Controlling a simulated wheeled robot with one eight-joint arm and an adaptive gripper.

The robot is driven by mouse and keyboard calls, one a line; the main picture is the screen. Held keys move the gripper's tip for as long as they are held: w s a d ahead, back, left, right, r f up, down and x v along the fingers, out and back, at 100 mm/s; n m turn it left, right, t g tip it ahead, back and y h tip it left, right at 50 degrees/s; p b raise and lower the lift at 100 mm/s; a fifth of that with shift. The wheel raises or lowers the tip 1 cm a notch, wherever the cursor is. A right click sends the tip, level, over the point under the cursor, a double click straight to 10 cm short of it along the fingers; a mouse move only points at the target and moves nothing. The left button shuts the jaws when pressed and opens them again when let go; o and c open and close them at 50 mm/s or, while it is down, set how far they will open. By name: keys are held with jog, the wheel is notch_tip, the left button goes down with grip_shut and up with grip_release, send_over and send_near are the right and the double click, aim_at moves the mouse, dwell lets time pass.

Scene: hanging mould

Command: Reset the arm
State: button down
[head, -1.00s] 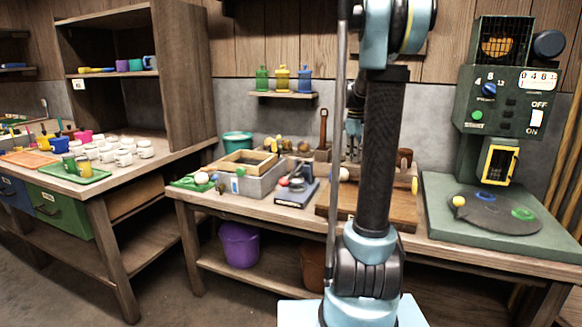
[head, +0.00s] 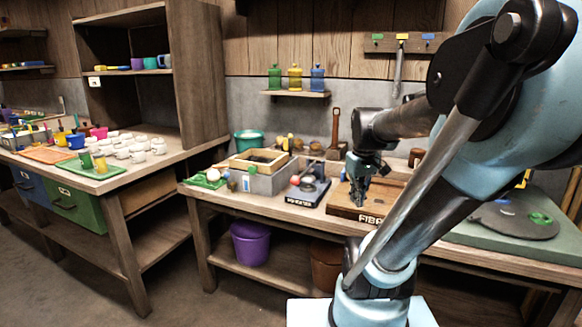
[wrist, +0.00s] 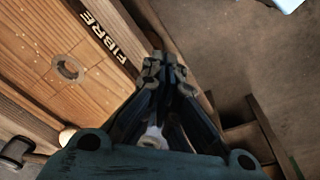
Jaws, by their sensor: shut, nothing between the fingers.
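My gripper (head: 357,203) shows in the head view at the end of my arm, hanging over the wooden board marked FIBRE (head: 345,207) on the workbench. In the wrist view my gripper (wrist: 164,68) has its fingertips together with nothing between them. It appears over the front edge of the board, whose surface (wrist: 80,55) has a round inset. I cannot tell how high the gripper is above the board.
A green platform (head: 480,232) is to the right, partly hidden by my arm. A purple bucket (head: 251,245) sits on the lower shelf. Floor is open at front left.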

jog(key=s+a+f+m, duration=0.1)
jog(key=s+f+m, duration=0.2)
jog(key=s+f, duration=0.5)
jog(key=shift+s+a+f+m+t, duration=0.3)
jog(key=shift+s+f+m, duration=0.1)
jog(key=shift+s, duration=0.4)
jog(key=shift+w+f, duration=0.15)
jog(key=shift+w, duration=0.3)
dwell(0.9)
